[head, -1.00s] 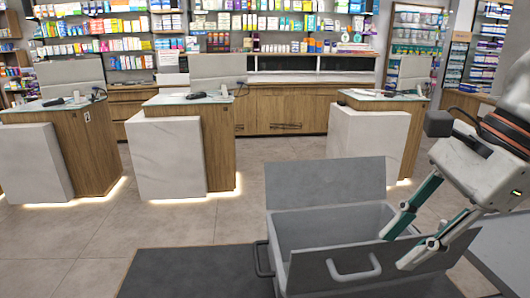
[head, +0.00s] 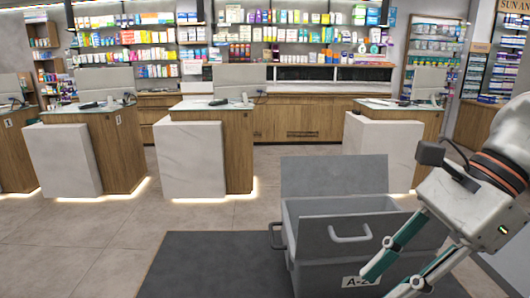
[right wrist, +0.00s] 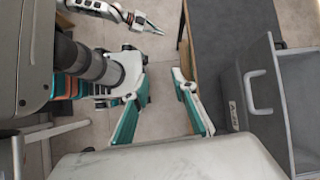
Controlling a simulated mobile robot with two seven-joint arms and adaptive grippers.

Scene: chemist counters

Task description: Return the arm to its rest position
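My right arm comes in from the right in the head view. Its gripper (head: 382,286) has its two teal-and-grey fingers apart with nothing between them. It hangs in front of the right part of a grey box, overlapping its front wall in the picture. In the right wrist view the same gripper (right wrist: 160,78) shows its fingers spread over bare floor. My left gripper (right wrist: 148,25) shows at the top of the right wrist view, small and away from the box; I cannot tell whether its fingers are apart. It is outside the head view.
The grey box (head: 311,236) has its lid raised, a front handle and a partly hidden label. It stands on a dark mat (head: 200,262) and also shows in the right wrist view (right wrist: 262,120). White-and-wood counters (head: 190,160) stand behind, with tiled floor between.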

